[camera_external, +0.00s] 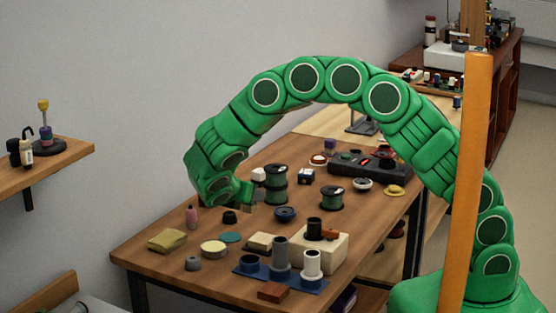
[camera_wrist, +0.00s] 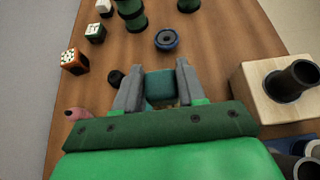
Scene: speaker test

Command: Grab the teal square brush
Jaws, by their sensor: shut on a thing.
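The teal square brush (camera_wrist: 160,86) is between the two grey fingers of my gripper (camera_wrist: 158,90) in the wrist view. The fingers press on its left and right sides. A tan strip shows at its near edge. In the external view my gripper (camera_external: 247,198) is low over the middle of the wooden table (camera_external: 150,262), and the brush is mostly hidden by my green arm there. I cannot tell whether the brush touches the table.
A blue ring-shaped thing (camera_wrist: 166,39) lies just beyond the fingers. Green spools (camera_external: 276,184) stand behind my gripper. A pale block (camera_external: 325,262) with a black cup is to the right.

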